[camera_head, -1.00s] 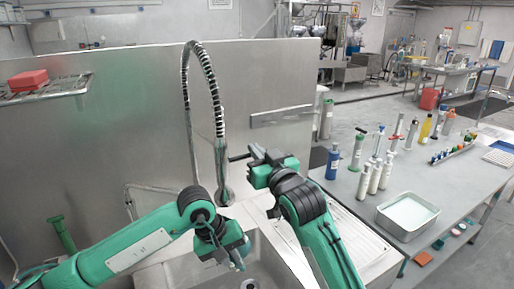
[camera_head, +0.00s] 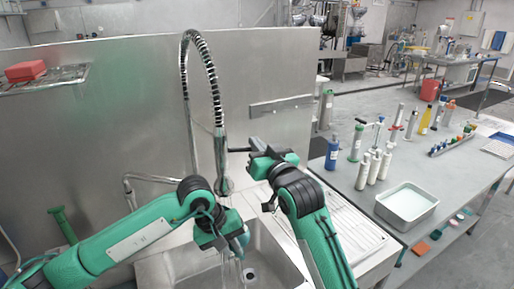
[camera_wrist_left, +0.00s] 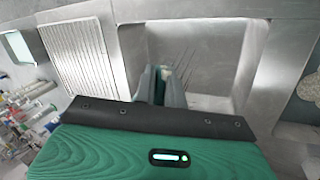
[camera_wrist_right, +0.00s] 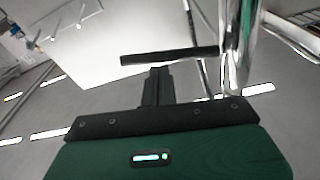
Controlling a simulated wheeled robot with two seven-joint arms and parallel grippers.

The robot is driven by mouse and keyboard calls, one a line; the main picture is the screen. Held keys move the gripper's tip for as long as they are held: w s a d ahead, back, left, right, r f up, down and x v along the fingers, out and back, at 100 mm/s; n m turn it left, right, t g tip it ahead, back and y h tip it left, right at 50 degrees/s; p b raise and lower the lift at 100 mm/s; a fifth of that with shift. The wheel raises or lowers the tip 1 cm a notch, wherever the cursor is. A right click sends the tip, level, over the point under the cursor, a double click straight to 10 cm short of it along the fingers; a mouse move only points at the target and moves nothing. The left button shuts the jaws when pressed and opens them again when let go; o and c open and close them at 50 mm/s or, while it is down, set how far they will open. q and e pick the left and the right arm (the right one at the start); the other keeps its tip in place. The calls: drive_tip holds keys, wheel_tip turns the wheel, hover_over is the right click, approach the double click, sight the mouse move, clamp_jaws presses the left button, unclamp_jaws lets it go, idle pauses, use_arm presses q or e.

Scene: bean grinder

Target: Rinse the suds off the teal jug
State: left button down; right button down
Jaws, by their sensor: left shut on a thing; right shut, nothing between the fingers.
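My left gripper (camera_head: 238,245) is low over the sink basin, just below the spray head (camera_head: 223,180). It is shut on a small teal thing (camera_head: 244,238), apparently the jug, mostly hidden by the gripper. In the left wrist view the left fingers (camera_wrist_left: 163,84) point into the basin; the jug's outline and any suds cannot be made out. Thin water streams (camera_head: 224,268) fall beside and below the gripper. My right gripper (camera_head: 255,158) is shut and empty beside the tap's black lever (camera_head: 238,150). In the right wrist view the lever (camera_wrist_right: 170,56) lies just beyond the closed fingertips (camera_wrist_right: 157,72).
The steel sink (camera_head: 172,268) has a ribbed drainboard (camera_head: 345,228) on its right. A bench farther right holds bottles and a white tray (camera_head: 407,207). A tall backsplash (camera_head: 120,120) and the coiled hose (camera_head: 205,60) stand behind the arms.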

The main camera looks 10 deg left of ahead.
drive_tip(key=s+d+r, duration=0.2)
drive_tip(key=s+d, duration=0.3)
drive_tip(key=s, duration=0.2)
drive_tip(key=s+f+m+t, duration=0.1)
drive_tip(key=s+f+t, duration=0.15)
drive_tip(key=f, duration=0.45)
drive_tip(key=s+f+m+t, duration=0.1)
drive_tip(key=s+f+t, duration=0.15)
drive_tip(key=f, duration=0.45)
drive_tip(key=x, duration=1.4)
drive_tip(key=shift+d+r+m+t, duration=0.15)
drive_tip(key=shift+r+m+t, duration=0.15)
drive_tip(key=shift+r+t, duration=0.15)
drive_tip(key=shift+r, duration=0.1)
